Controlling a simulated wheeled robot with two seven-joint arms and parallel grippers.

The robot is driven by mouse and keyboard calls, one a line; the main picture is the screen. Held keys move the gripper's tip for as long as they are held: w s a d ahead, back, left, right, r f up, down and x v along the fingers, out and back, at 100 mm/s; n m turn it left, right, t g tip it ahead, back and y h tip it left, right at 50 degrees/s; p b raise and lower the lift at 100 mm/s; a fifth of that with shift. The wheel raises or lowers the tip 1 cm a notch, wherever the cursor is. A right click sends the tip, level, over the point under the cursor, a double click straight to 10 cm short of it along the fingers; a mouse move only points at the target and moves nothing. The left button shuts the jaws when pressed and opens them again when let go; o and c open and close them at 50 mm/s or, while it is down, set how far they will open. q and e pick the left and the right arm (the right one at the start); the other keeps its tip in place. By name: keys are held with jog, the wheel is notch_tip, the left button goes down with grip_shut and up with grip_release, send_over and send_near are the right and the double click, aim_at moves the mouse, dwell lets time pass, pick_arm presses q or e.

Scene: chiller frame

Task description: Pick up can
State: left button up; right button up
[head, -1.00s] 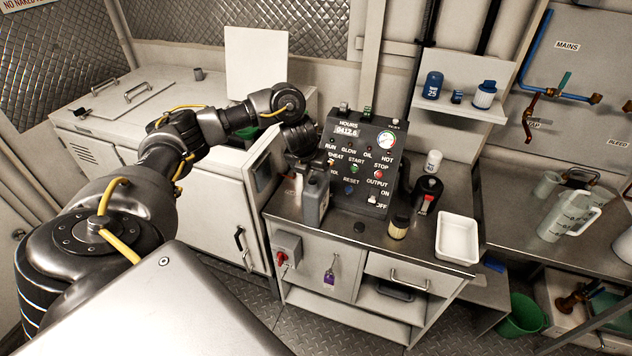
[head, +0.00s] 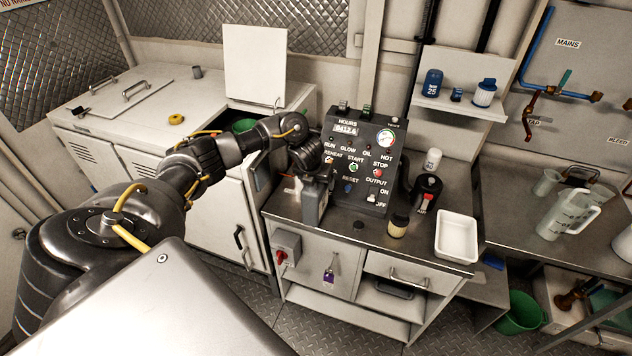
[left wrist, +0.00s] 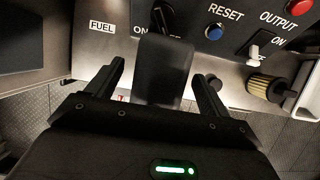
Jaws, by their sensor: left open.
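The grey can (head: 314,203) stands upright on the left part of the metal counter, in front of the control panel (head: 358,160). My left gripper (head: 318,172) is at the can's upper part, coming in from the left and hiding some of its top. In the left wrist view the can (left wrist: 163,82) lies between the two spread fingers of my left gripper (left wrist: 160,74), with a gap showing on each side. The gripper is open. I cannot tell how deep the fingers reach along the can. My right gripper is not in view.
The panel with knobs and buttons stands close behind the can. To its right are a filter (head: 398,225), a black-and-red item (head: 426,192) and a white tray (head: 457,237). A white cabinet (head: 215,210) with a raised lid is to the left.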

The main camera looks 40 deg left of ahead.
pick_arm(q)
jog(key=c, duration=0.4)
grip_shut()
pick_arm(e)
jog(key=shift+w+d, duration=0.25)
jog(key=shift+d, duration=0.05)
pick_arm(q)
jog(key=shift+r, duration=0.15)
